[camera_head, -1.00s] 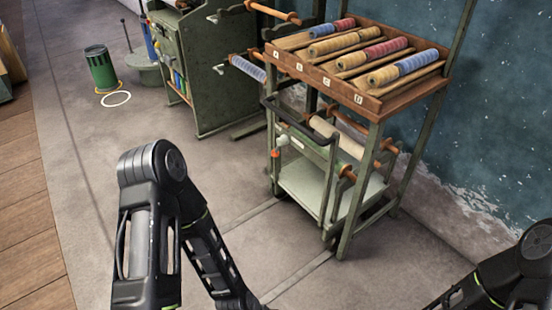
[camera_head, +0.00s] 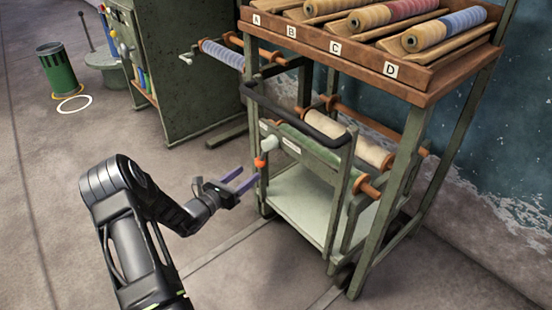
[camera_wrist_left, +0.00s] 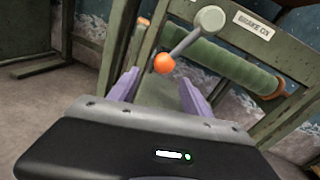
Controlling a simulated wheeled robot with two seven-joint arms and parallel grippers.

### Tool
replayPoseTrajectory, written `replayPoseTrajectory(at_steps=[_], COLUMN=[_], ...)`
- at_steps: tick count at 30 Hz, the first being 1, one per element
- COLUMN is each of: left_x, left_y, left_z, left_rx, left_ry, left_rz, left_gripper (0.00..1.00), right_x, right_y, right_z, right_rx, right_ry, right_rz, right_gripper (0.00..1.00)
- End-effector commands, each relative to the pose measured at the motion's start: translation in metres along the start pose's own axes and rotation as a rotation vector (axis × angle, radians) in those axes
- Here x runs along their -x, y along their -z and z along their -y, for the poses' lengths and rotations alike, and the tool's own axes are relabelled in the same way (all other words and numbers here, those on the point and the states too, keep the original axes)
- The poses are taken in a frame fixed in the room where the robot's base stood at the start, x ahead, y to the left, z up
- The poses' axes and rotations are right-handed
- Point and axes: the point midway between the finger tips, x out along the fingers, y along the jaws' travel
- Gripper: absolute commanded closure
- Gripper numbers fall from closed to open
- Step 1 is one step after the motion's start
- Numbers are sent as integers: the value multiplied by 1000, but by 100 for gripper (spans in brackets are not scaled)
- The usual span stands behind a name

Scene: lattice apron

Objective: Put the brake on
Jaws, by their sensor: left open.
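The brake lever (camera_wrist_left: 188,41) is on the green frame of a wheeled cart. It has a pale round hub (camera_head: 269,142) and an orange knob (camera_head: 260,162) at its lower end. A label reading roughly "BRAKE ON" (camera_wrist_left: 254,25) is beside the hub in the left wrist view; its last letters are unclear. My left gripper (camera_head: 246,178) is open, its purple fingers pointing at the lever. In the left wrist view the orange knob (camera_wrist_left: 164,62) shows between and just beyond the fingertips (camera_wrist_left: 158,82); I see no contact. My right gripper is out of view.
The cart has a black handle bar (camera_head: 290,112), fabric rolls (camera_head: 342,138) and a pale lower shelf (camera_head: 300,205). A wooden rack (camera_head: 350,58) of rolls marked A to D stands over it. A green cabinet (camera_head: 190,75) stands behind.

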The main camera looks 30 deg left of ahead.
Motion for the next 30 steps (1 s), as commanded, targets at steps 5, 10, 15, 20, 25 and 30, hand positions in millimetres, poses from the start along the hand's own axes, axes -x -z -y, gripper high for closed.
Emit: replayPoseTrajectory(at_steps=[5,10,15,20,25,30], left_x=[1,0,-4,-22,-48,-70], left_y=[-10,-10,-9,-8,-9,-10], left_z=[2,3,3,4,4,4], left_rx=[32,31,30,29,29,30], left_ry=[7,8,10,12,12,11], left_rz=[47,44,44,44,44,43], left_gripper=[43,43,43,43,43,43], right_x=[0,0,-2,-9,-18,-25], right_y=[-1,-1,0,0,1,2], right_z=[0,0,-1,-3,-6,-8], right_rx=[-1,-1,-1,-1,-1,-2], right_ry=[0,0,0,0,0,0], right_rz=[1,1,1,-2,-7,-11], right_gripper=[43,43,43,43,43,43])
